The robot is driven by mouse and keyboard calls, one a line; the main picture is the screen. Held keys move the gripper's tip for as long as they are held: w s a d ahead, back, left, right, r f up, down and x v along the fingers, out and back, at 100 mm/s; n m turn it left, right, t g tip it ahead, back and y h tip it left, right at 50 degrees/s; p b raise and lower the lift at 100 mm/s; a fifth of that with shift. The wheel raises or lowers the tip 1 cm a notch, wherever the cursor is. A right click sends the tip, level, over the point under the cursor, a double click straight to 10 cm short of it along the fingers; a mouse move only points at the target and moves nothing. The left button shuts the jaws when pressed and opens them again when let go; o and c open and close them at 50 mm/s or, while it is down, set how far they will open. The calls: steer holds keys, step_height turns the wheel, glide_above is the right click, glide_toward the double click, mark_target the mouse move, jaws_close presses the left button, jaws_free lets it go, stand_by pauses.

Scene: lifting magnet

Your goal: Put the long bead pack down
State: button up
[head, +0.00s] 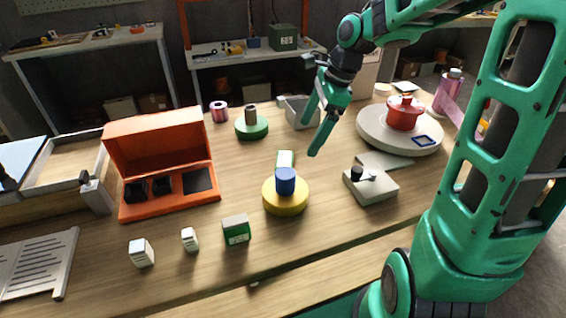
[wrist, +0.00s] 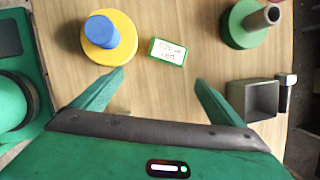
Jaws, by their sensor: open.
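A white and green pack (head: 285,159), which looks like the long bead pack, lies on the wooden table behind the yellow disc with the blue knob (head: 286,193). My gripper (head: 309,137) is open and empty above the table, to the right of the pack in the head view. In the wrist view the pack shows just beyond the gap between my two fingertips (wrist: 160,76), and neither finger touches it.
A green disc with a brown post (head: 252,124) and a grey open bin (head: 300,112) stand behind. An orange open case (head: 165,165) is at left. A grey block device (head: 371,186) and a round platform with a red pot (head: 405,113) are at right. Several small boxes (head: 236,230) stand in front.

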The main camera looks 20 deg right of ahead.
steer(key=w+a+m, duration=0.1)
steer(key=w+a, duration=0.1)
steer(key=m, duration=0.1)
glide_above(284, 159)
steer(key=d, duration=0.2)
steer(key=shift+y, duration=0.4)
steer(key=f, duration=0.3)
steer(key=s+f, duration=0.1)
steer(key=f, duration=0.1)
steer(key=shift+a, duration=0.1)
steer(key=shift+d+x, duration=0.2)
steer(key=shift+x, duration=1.15)
steer(key=shift+d+x, duration=0.15)
steer(key=shift+x, duration=1.15)
steer(key=shift+f, duration=0.15)
steer(key=shift+c, duration=0.3)
steer(key=c, duration=1.2)
